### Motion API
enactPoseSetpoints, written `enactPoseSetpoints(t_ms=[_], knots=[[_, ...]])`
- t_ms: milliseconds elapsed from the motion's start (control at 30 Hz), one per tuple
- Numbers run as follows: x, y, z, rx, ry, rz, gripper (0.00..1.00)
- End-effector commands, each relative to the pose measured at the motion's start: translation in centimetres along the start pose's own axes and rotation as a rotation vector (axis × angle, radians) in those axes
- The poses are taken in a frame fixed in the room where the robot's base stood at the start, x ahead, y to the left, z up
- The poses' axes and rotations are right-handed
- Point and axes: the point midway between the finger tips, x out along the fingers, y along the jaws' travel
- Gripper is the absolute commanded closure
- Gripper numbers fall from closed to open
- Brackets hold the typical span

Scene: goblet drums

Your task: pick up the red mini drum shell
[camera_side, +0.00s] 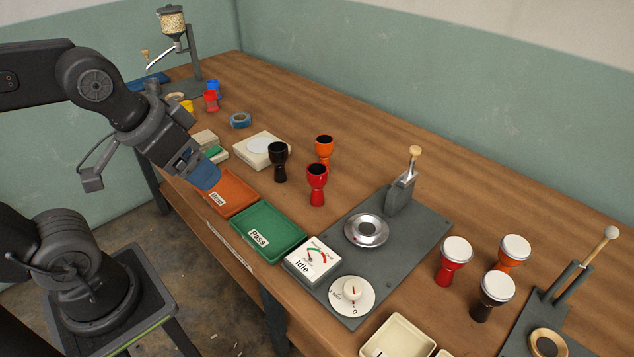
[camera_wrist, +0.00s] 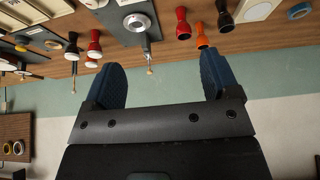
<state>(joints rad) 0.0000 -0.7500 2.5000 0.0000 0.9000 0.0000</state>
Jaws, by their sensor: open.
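The red mini drum shell (camera_side: 317,188) stands upright on the wooden table, open end up. It is right of the black shell (camera_side: 278,164) and in front of the orange shell (camera_side: 324,148). In the wrist view the red shell (camera_wrist: 183,23) is near the top edge, beyond the fingers. My gripper (camera_side: 206,180) hangs above the orange tray's far end, left of the shells and apart from them. In the wrist view my gripper (camera_wrist: 162,72) has its two blue fingers spread wide, with nothing between them.
The orange tray (camera_side: 235,193) and green Pass tray (camera_side: 268,232) lie along the front edge. A grey plate with a lever press (camera_side: 400,190) stands right of the shells. Headed drums, one red (camera_side: 453,262), stand farther right. A pale block (camera_side: 258,150) is behind the black shell.

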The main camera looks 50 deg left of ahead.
Motion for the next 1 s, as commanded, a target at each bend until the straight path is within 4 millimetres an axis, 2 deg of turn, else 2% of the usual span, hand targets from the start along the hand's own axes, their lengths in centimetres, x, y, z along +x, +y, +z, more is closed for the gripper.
enactPoseSetpoints(t_ms=[267, 367, 467, 667, 867, 1000], knots=[[0.0, 0.0, -0.1, -0.003, -0.001, 0.000, 0.13], [0.0, -0.1, -1.0, -0.035, -0.015, -0.002, 0.13], [0.2, -0.3, -3.1, -0.120, -0.049, -0.008, 0.13], [2.4, -1.0, -9.7, -0.393, -0.148, -0.041, 0.13], [7.0, -2.1, -15.7, -0.679, -0.244, -0.101, 0.13], [11.4, -3.1, -19.1, -0.877, -0.305, -0.158, 0.13]])
